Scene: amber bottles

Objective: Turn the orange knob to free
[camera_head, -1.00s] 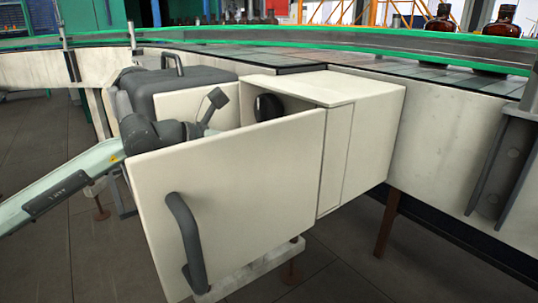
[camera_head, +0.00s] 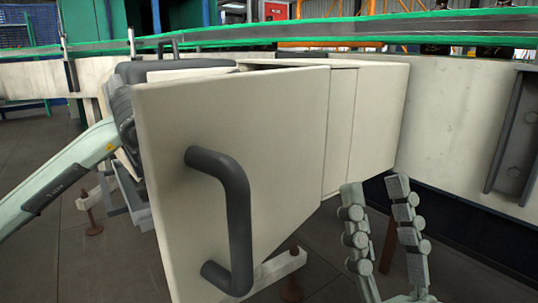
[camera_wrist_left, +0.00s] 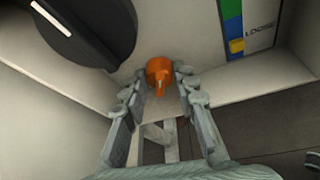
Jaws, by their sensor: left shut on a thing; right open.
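The orange knob (camera_wrist_left: 160,72) shows in the left wrist view, inside a pale cabinet, with its small pointer toward the camera. My left gripper (camera_wrist_left: 160,85) has one finger on each side of it and is shut on it. In the head view the knob and my left gripper are hidden behind the pale panel (camera_head: 270,130) with the dark handle (camera_head: 232,200). My right gripper (camera_head: 372,188) is open and empty, fingers upward, in front of and below the cabinet.
A large dark knob (camera_wrist_left: 80,30) with a white mark is at the upper left of the wrist view. A label (camera_wrist_left: 240,25) with blue, green and yellow bands and the word LOOSE is at the right. A green-edged conveyor (camera_head: 300,30) runs behind.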

